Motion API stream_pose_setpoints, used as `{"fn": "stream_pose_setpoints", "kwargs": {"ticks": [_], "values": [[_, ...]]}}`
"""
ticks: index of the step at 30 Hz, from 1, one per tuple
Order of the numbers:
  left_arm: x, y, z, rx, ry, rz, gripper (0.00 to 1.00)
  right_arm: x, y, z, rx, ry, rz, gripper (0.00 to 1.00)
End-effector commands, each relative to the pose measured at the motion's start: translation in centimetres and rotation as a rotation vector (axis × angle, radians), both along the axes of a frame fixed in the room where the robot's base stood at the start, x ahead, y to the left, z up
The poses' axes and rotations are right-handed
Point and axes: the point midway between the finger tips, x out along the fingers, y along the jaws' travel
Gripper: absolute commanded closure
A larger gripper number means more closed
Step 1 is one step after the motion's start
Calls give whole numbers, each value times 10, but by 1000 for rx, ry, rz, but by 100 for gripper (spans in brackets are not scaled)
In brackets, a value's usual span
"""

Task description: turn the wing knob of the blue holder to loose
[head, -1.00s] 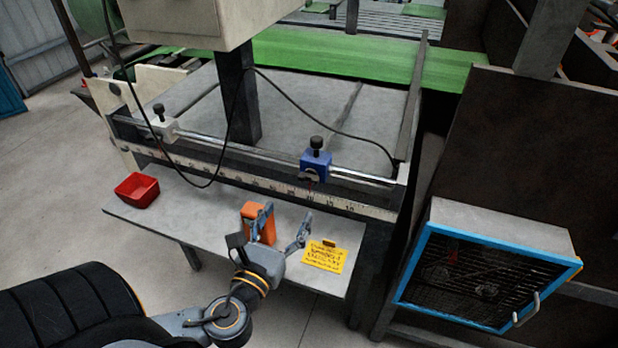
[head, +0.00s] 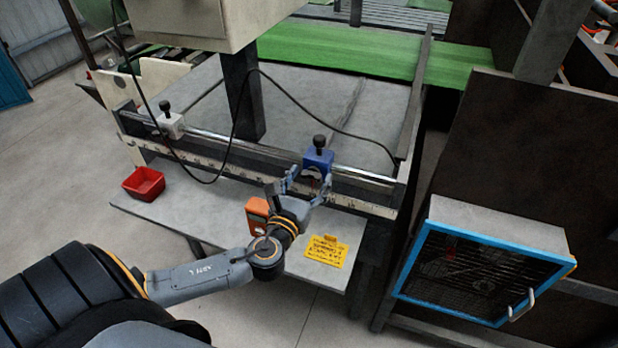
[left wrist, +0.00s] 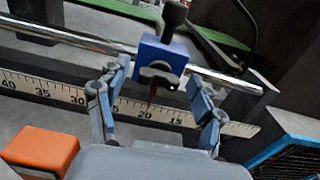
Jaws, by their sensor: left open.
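The blue holder (head: 318,160) sits on the chrome rail, with a black knob (head: 319,141) on its top. In the left wrist view the blue holder (left wrist: 161,58) is at the upper middle, with a dark part on its front face that looks like the wing knob (left wrist: 157,78) and a red pointer below it. My left gripper (head: 308,178) is open just in front of the holder. In the left wrist view its fingers (left wrist: 158,88) stand apart on either side of the holder's lower front, with nothing between them gripped. My right gripper is not in view.
A white holder (head: 171,124) sits on the rail (head: 240,148) farther left. A ruler scale runs below. The shelf (head: 215,219) bears a red bin (head: 144,183), an orange device (head: 257,212) and a yellow card (head: 326,251). A black cable hangs across the rail.

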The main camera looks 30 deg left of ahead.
Motion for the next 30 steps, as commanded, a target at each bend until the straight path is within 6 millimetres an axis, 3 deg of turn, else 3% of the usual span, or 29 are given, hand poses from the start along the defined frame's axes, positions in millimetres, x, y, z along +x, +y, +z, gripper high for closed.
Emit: {"fn": "stream_pose_setpoints", "kwargs": {"ticks": [1,6,9,20,30], "values": [[0,0,0,0,0,0,36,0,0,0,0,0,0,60],[0,0,0,0,0,0,71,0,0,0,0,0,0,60],[0,0,0,0,0,1,87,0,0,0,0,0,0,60],[-1,0,-1,-58,-14,1,87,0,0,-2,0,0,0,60],[-1,2,-1,-302,-74,2,87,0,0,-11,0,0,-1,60]]}}
